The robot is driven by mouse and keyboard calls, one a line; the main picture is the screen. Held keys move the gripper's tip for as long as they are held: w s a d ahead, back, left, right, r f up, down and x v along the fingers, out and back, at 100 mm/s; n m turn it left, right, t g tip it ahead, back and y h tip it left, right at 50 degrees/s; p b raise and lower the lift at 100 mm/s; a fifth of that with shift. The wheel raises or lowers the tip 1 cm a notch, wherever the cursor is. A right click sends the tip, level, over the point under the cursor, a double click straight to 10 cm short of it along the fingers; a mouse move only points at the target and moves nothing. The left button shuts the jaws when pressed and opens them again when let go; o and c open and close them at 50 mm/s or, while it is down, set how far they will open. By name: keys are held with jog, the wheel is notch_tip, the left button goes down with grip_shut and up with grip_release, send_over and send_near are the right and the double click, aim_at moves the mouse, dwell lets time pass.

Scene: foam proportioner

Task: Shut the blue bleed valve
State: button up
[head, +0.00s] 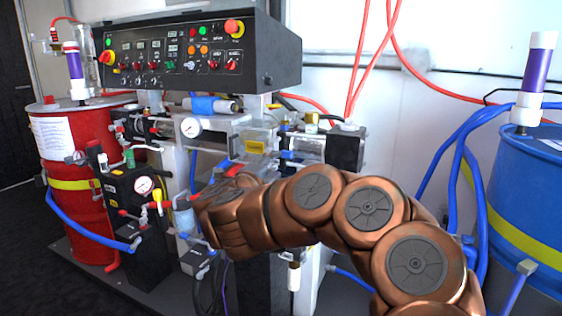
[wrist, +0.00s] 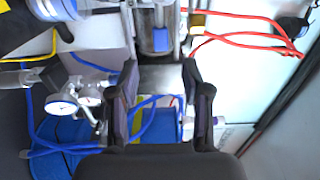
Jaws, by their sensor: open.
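My gripper (wrist: 160,75) is open and empty in the wrist view, with its two dark fingers apart. Past the fingertips is grey machinery with a blue-banded cylinder (wrist: 160,40). In the head view, my copper-coloured arm reaches left to the machine's middle and hides the gripper. A blue lever-like part (head: 198,241) shows just below my wrist there. I cannot tell for certain which blue part is the bleed valve, or its position.
A red drum (head: 66,185) stands at the left and a blue drum (head: 530,190) at the right, with blue hoses (head: 462,150) beside it. The control panel (head: 190,55) overhangs the machine. A gauge (head: 144,185) and red-handled valves crowd the space left of my wrist.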

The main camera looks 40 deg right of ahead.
jog(key=shift+v, duration=1.1)
